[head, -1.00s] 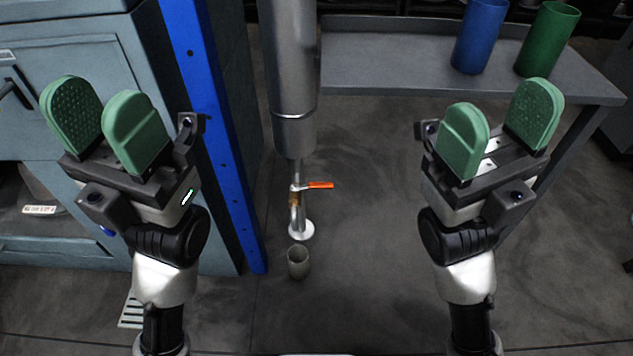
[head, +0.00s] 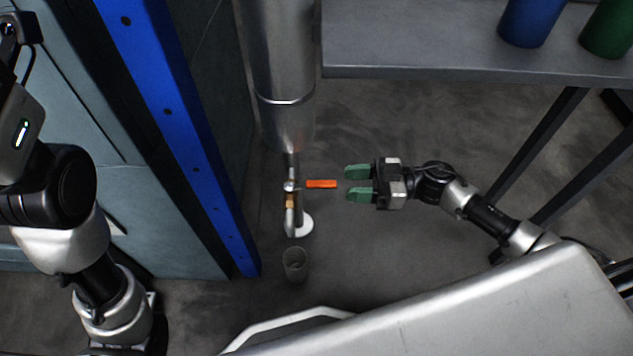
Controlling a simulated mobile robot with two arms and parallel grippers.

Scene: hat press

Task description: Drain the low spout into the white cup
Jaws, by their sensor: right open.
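The low spout (head: 290,215) hangs from the bottom of a steel pipe and has an orange-handled lever (head: 321,184) pointing right. A white disc (head: 304,226) shows at the spout's lower end. The cup (head: 295,264), which looks greyish here, stands upright just below the spout in the picture; I cannot tell whether it is directly under the outlet. My right gripper (head: 352,184) is open and empty, its green fingertips just right of the lever's end, one above and one below its line, apart from it. My left arm is at the left edge; its fingers are out of frame.
The wide steel pipe (head: 278,70) comes down above the spout. A blue upright (head: 180,130) and a cabinet stand left. A grey bench (head: 420,50) at upper right bears a blue cylinder (head: 530,18) and a green one (head: 612,28). The floor around the cup looks clear.

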